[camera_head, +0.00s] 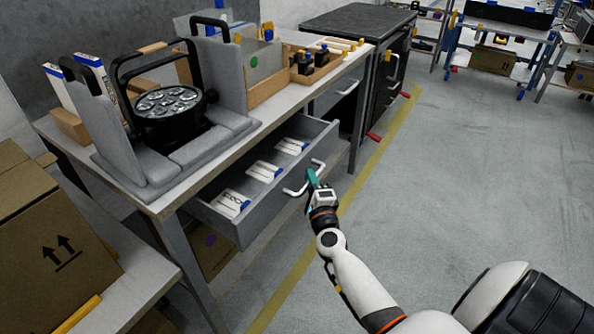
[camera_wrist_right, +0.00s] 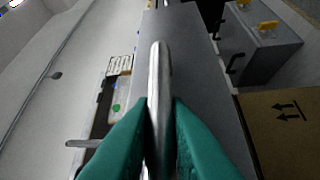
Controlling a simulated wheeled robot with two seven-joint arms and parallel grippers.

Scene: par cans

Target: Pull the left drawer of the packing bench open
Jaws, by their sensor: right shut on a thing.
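The left drawer (camera_head: 277,200) of the packing bench (camera_head: 160,207) stands pulled out from under the bench top. Several white and blue packets lie inside it. Its front carries a pale bar handle (camera_head: 296,191). My right gripper (camera_head: 312,177), with teal fingers, is at the handle. In the right wrist view the teal fingers (camera_wrist_right: 159,125) are shut around the metal handle bar (camera_wrist_right: 159,75). My left gripper is not in view.
A black par can (camera_head: 168,103) sits in grey foam on the bench top. A cardboard box (camera_head: 50,235) stands at the lower left. A closed drawer (camera_head: 338,90) and a dark cabinet (camera_head: 385,75) are further back. The floor right of the yellow line is clear.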

